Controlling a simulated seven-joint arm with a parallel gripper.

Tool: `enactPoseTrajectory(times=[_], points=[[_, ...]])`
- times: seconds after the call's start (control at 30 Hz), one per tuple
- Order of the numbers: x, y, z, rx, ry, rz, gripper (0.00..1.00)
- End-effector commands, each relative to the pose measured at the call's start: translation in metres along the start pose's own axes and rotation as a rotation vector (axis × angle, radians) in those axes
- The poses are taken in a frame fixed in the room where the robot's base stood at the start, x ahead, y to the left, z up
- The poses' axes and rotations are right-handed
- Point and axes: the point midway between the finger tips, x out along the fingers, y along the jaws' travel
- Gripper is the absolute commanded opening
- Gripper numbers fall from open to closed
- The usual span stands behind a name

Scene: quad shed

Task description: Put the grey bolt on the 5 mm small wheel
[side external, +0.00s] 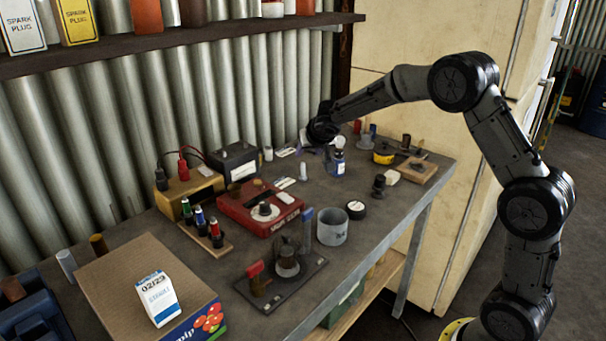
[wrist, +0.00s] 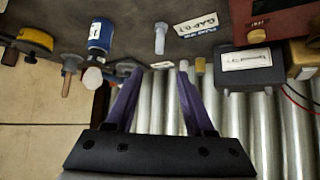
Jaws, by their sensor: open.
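My gripper (side external: 308,144) is over the far part of the bench by the corrugated wall. In the wrist view its two purple fingers (wrist: 157,75) are spread with nothing between them. A pale grey bolt-like piece (wrist: 160,38) stands on the bench just beyond the fingertips, apart from them. What looks like the same piece shows beside the paper labels in the side view (side external: 303,172). I cannot tell for sure that it is the grey bolt. No 5 mm marking is readable, so I cannot tell which thing is the small wheel.
A blue bottle (side external: 338,163) and yellow tape roll (side external: 383,158) stand near my gripper. A shelf (side external: 190,38) overhangs the back.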

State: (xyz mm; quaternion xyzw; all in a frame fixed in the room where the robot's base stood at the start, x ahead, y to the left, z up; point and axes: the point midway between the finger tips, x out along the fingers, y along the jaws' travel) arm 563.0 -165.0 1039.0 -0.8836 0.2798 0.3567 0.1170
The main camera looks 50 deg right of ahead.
Motion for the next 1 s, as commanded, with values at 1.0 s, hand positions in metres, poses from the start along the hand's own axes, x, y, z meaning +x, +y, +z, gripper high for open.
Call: enactPoseTrajectory(times=[1.0], points=[[0.12,0.002,0.005,0.0,-0.017,0.012,0.54]])
